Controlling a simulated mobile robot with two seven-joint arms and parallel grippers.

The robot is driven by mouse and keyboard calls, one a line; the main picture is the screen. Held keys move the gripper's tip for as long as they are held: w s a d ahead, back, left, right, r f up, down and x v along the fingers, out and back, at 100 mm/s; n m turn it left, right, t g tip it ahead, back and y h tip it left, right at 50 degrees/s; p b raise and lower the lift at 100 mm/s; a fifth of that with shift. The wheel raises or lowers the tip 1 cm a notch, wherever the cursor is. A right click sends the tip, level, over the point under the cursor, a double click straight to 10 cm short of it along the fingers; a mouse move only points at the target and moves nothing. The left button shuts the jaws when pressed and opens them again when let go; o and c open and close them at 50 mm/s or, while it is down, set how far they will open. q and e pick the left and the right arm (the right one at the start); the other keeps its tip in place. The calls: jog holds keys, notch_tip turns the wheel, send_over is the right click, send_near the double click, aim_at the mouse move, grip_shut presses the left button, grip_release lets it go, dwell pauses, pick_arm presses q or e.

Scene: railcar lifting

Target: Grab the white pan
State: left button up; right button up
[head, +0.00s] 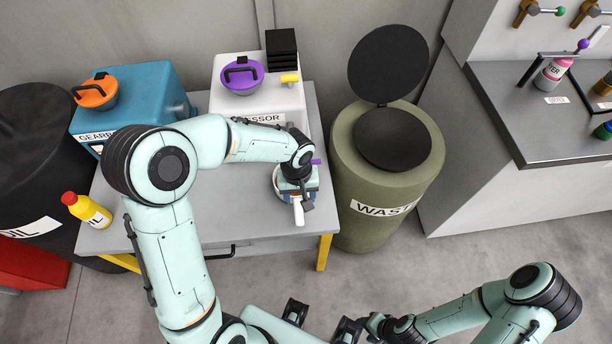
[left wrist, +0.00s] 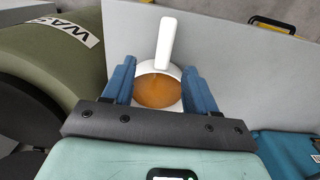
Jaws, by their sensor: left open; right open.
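The white pan (head: 299,213) is at the front right of the grey table, mostly hidden under my left gripper (head: 293,193) in the head view. In the left wrist view the pan (left wrist: 165,45) shows its white handle pointing up the picture and an orange-brown content in its round bowl. My left gripper (left wrist: 158,78) is open, with one blue finger on each side of the bowl. I cannot tell whether the fingers touch it. My right gripper (head: 373,323) is low in the head view, over the floor, away from the table and with nothing seen in it.
On the table (head: 225,222) stand a yellow oil bottle (head: 90,211), a blue gearbox box (head: 142,88) and a white compressor box (head: 292,98). An olive waste bin (head: 350,160) with its lid up stands close to the table's right. A grey counter (head: 505,110) is further right.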

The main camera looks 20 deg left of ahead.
aim_at(298, 207)
pick_arm(q)
jog(key=f, duration=0.4)
jog(key=a+f, duration=0.1)
jog(key=shift+w+f+b, duration=0.1)
jog(key=shift+f+b, duration=0.2)
jog(key=shift+f, duration=0.1)
jog(key=shift+w+f, duration=0.2)
jog(key=shift+f, duration=2.8)
grip_shut()
